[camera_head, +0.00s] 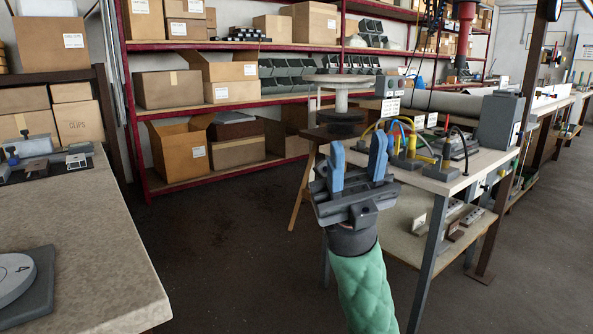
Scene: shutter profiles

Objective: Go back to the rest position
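My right gripper (358,162) is in the middle of the head camera view. Its two blue fingers point up and stand apart, with nothing between them, so it is open. My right arm comes up from the bottom in a green padded sleeve. The gripper shows in front of the left end of a workbench (486,165); whether it touches the bench cannot be told. My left gripper is not in view.
A stone-topped table (95,240) fills the left, with a grey round device (22,285) on it. The workbench carries coloured cables (405,135) and a grey box (499,121). Red shelving with cardboard boxes (182,150) stands behind. Dark floor (230,240) lies clear between table and bench.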

